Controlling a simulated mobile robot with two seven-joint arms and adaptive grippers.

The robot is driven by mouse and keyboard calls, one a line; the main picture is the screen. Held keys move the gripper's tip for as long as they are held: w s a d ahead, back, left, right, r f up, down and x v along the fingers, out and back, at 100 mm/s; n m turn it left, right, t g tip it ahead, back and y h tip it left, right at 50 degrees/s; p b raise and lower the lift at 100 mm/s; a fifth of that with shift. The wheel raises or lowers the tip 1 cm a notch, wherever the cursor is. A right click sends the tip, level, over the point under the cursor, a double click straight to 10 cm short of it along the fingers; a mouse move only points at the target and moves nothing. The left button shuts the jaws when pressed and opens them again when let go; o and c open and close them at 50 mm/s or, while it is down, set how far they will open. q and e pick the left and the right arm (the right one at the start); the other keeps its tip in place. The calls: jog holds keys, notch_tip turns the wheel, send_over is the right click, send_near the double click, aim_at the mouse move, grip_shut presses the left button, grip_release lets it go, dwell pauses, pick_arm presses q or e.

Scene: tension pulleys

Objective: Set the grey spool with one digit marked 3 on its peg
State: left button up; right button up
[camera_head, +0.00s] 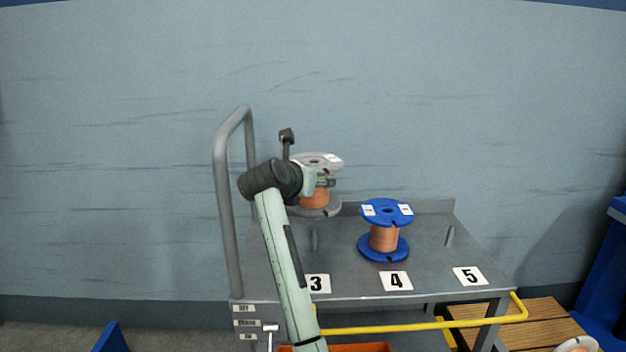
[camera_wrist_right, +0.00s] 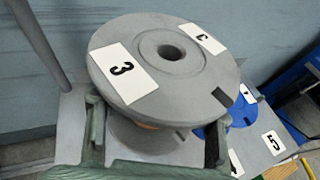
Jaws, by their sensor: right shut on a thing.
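The grey spool (camera_head: 320,160) is wound with copper-coloured wire and hangs above the cart's left part, roughly upright. In the right wrist view the grey spool (camera_wrist_right: 165,60) shows a "3" label and a second label that I cannot read for sure on its top flange, around a centre hole. My right gripper (camera_head: 325,183) is shut on its wound middle, between the flanges; the gripper (camera_wrist_right: 155,140) also shows in the wrist view, a finger on each side. The peg (camera_head: 314,240) behind the "3" plate (camera_head: 317,283) stands bare below the spool. My left gripper is not in view.
A blue spool (camera_head: 385,237) stands behind the "4" plate (camera_head: 396,281), right of the held spool. Another bare peg (camera_head: 450,237) stands behind the "5" plate (camera_head: 469,277). A grey handle rail (camera_head: 222,190) rises at the cart's left end.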

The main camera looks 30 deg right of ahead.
aim_at(309, 205)
dwell(0.3)
jog(key=shift+f+b, duration=0.9)
jog(key=shift+f, duration=0.55)
dwell(0.4)
jog(key=shift+f+b, duration=0.7)
jog(key=shift+f, duration=0.8)
jog(key=shift+f, duration=0.1)
dwell(0.3)
jog(key=shift+f+b, duration=0.75)
jog(key=shift+f, duration=0.6)
